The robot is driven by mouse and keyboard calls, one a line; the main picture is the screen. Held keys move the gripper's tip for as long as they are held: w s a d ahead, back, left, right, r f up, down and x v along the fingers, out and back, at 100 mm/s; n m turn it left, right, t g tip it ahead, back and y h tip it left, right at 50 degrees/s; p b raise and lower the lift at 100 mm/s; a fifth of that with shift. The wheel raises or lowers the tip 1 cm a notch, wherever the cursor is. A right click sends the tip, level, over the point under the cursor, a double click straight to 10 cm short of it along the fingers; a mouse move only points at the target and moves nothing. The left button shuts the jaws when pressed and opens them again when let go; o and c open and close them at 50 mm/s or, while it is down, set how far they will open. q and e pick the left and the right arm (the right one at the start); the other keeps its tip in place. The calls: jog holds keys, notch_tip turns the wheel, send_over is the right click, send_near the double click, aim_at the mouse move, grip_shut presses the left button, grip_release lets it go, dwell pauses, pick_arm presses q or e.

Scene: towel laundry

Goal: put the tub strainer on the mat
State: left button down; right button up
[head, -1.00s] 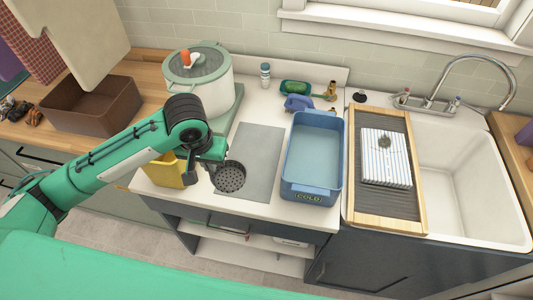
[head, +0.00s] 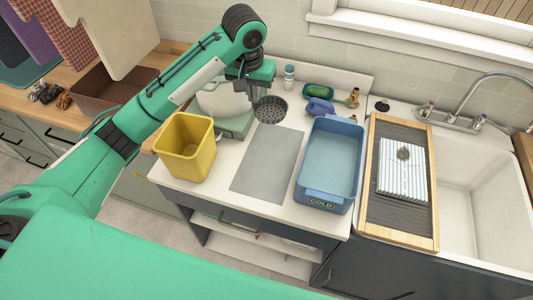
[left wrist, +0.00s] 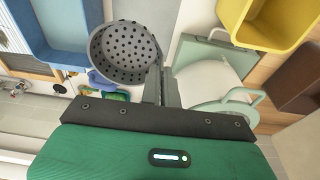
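The tub strainer (head: 271,111), a dark round bowl full of holes, hangs from my left gripper (head: 254,92), which is shut on its rim side. It is above the counter, just behind the far edge of the flat grey mat (head: 268,163). In the left wrist view the strainer (left wrist: 124,54) fills the upper middle, next to the narrow closed fingers (left wrist: 163,84). The mat lies bare on the white counter. My right gripper is not in view.
A yellow bin (head: 184,148) stands left of the mat. A blue tub (head: 331,160) labelled COLD stands to its right. A white pot (head: 222,100) is partly hidden behind my arm. A wooden-framed drainboard (head: 373,190) and a sink (head: 475,180) are at right.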

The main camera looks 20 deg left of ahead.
pick_arm(q)
notch_tip(320, 180, down, 19)
jog(key=p, duration=0.5)
jog(key=shift+r, duration=0.15)
jog(key=shift+f, duration=0.45)
jog(key=c, duration=1.7)
grip_release()
jog(key=shift+f, duration=0.1)
